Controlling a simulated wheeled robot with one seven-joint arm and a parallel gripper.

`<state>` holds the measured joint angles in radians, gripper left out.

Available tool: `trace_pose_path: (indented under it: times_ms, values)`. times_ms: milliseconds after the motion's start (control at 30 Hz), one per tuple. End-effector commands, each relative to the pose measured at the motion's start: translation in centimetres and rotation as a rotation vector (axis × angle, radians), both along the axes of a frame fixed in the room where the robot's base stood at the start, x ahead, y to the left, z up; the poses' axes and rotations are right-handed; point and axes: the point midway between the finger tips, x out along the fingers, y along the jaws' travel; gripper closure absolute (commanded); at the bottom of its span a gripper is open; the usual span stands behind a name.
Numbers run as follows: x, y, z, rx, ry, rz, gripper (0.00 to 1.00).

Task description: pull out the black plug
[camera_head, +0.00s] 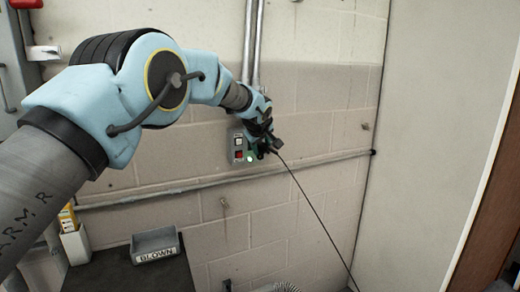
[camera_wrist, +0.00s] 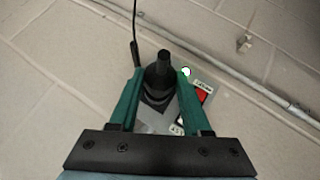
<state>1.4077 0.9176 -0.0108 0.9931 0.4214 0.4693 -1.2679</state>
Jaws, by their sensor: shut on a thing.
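The black plug (camera_wrist: 159,82) stands between the two green fingers of my gripper (camera_wrist: 158,98) in the wrist view. The fingers are shut on its sides. A thin black cord (camera_wrist: 135,40) shows beside it, running up the picture. Behind the plug is a grey wall panel (camera_wrist: 206,78) with a red switch (camera_wrist: 203,94) and a lit green-white lamp (camera_wrist: 186,71). In the head view my gripper (camera_head: 264,146) is at this panel (camera_head: 237,148), and the cord (camera_head: 315,210) hangs down to the right. Whether the plug is seated in its socket is hidden.
Vertical conduits (camera_head: 253,45) rise above the panel, and a horizontal pipe (camera_head: 190,186) crosses the wall below it. A grey bin labelled BLOWN (camera_head: 155,246) stands on a dark surface (camera_head: 110,272) at lower left. A pale panel (camera_head: 430,130) stands at the right.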

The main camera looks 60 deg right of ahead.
Motion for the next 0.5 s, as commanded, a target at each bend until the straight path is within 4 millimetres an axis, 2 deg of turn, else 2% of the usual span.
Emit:
trace_pose_path:
  times_ms: [500]
  values:
    - [-0.76,0.5,-0.01,-0.002,0.0,-0.001,1.0]
